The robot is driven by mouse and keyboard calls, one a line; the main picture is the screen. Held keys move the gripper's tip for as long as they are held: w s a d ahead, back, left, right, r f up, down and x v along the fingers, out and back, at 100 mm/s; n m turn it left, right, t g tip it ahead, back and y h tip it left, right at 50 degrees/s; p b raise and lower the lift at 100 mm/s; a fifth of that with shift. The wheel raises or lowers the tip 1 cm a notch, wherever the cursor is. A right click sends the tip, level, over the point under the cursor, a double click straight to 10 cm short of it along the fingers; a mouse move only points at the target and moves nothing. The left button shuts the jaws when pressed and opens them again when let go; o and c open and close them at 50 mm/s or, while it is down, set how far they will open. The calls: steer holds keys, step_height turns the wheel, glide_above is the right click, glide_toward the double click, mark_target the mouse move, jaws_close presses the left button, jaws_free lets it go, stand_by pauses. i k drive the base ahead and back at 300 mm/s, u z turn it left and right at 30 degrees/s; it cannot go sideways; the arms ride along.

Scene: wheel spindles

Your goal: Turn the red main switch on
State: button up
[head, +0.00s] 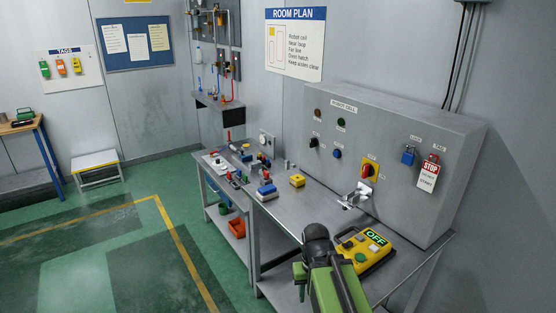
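The red main switch (367,172) is a red handle on a yellow plate, low on the front of the grey robot cell panel (445,135). The handle looks roughly upright; its exact setting is too small to read. My green arm comes up from the bottom edge to a dark joint, below and left of the switch. A silver two-pronged piece (355,197) is just below and left of the switch, apart from it in the picture. It may be my gripper, but I see no clear link to my arm. Whether any fingers are open is unclear.
A yellow box (364,250) with a lit OFF sign is on the bench, right of my arm. A blue padlock (408,155) and a STOP tag (428,175) hang right of the switch. A yellow block (297,181) and several small parts are at the bench's left.

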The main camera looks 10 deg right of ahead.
mark_target(367, 169)
steer(key=u, duration=0.5)
steer(key=i, duration=0.85)
steer(key=u, duration=0.5)
